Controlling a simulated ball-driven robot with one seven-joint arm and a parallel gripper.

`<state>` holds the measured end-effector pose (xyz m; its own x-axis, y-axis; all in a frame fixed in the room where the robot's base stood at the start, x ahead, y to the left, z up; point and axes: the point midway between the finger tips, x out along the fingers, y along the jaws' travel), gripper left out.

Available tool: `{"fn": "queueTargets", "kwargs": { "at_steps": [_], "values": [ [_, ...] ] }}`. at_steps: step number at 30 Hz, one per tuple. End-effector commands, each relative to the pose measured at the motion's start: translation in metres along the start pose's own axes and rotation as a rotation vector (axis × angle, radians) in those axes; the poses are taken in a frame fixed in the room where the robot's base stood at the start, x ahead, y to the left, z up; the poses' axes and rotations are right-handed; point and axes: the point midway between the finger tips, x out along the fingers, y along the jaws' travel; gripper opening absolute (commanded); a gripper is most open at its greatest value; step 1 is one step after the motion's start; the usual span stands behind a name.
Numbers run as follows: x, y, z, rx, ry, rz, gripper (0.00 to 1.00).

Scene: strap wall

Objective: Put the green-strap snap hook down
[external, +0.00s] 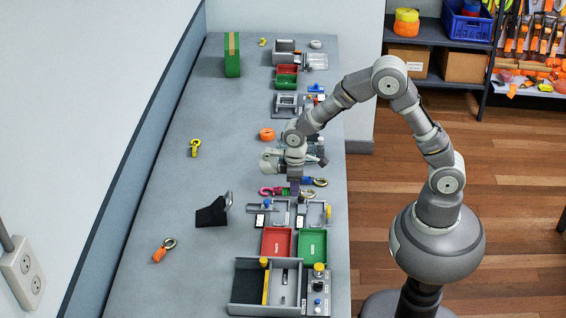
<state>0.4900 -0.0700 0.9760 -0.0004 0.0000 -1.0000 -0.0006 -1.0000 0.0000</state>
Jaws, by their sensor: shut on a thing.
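My gripper (294,188) points down over the right part of the grey bench, low among a cluster of snap hooks. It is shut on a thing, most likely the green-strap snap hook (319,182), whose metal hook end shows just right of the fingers. The fingers and wrist hide most of its strap. A pink hook (267,191) shows just left of the fingers. Another gold-coloured hook (308,194) lies just below right. I cannot tell whether the held hook touches the bench.
Grey fixtures (262,208), a red tray (276,242) and a green tray (311,244) sit nearer the camera. A black wedge stand (212,213), an orange-strap hook (163,250) and a yellow hook (195,147) are left. An orange roll (267,134) lies behind. The left bench is mostly clear.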

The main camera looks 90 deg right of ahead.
Motion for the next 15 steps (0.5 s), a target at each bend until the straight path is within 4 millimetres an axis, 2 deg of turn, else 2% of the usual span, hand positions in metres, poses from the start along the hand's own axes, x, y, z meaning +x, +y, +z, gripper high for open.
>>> {"fn": "queueTargets", "kwargs": {
  "at_steps": [5,8,11,15],
  "values": [
    [0.001,0.007,0.005,0.002,-0.001,0.000,0.00],
    [0.006,0.029,0.020,0.008,-0.003,0.000,0.00],
    [0.014,0.062,0.049,0.012,-0.005,0.000,0.00],
    [0.025,0.104,0.102,0.011,-0.005,-0.001,0.00]
  ]
}}
